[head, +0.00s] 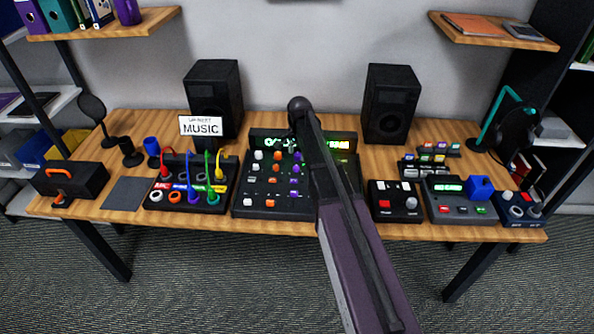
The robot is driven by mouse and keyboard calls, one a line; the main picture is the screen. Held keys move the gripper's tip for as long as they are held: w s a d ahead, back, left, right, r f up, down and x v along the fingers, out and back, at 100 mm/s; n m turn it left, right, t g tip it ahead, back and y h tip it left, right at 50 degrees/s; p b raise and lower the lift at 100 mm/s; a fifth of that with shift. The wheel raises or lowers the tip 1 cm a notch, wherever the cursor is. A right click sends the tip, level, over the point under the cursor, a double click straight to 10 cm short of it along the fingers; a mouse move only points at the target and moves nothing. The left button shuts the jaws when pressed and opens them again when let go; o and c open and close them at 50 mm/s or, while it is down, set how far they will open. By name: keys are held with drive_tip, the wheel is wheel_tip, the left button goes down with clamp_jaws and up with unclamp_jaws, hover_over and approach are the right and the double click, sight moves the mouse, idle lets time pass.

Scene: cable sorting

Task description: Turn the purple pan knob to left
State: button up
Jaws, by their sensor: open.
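The mixing console (240,202) stands at the middle of the table, with a lit green display at its back. A column of small purple knobs (294,182) runs down its panel, just left of my arm. I cannot read their labels, so I cannot tell which one is the pan knob or how it is turned. My arm rises from the bottom right and crosses over the console's right part, hiding some of it. The arm's dark rounded end or joint is above the back of the console. I cannot make out my gripper's fingers.
Orange knobs (275,168) sit left of the purple ones. A patch box with coloured cables (190,208) stands to the left. Small control boxes (395,208) stand to the right. Two black speakers (215,90) (390,105) stand behind. The grey mat (125,193) is bare.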

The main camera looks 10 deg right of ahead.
sight(297, 167)
drive_tip(key=shift+w+f+b, duration=0.1)
drive_tip(key=shift+f+b, duration=2.7)
drive_tip(key=shift+f, duration=0.25)
clamp_jaws()
